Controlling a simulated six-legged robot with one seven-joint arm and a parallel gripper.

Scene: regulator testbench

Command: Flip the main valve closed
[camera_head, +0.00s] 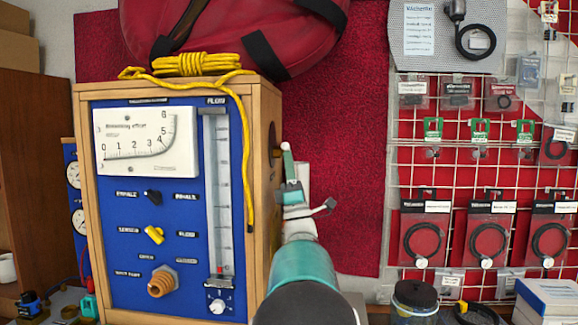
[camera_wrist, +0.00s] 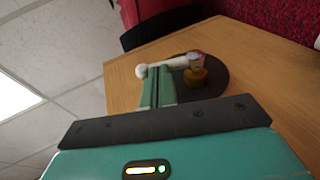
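The main valve shows in the wrist view as a pale lever (camera_wrist: 181,61) with a white rounded end, on a brass-coloured stem (camera_wrist: 196,76) over a dark round plate. The plate is on the wooden side of the test box. In the head view, the lever (camera_head: 288,160) stands off the box's right side, just beyond my gripper (camera_head: 291,185). In the wrist view, my gripper's green fingers (camera_wrist: 158,72) are close together with a thin dark gap, and their tips meet the lever near its rounded end. I cannot tell whether they touch it or pinch it.
The wooden test box (camera_head: 262,190) has a blue front panel (camera_head: 115,215) with a gauge, knobs and a flow tube. A wire rack (camera_head: 450,180) with hanging packets stands at the right.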

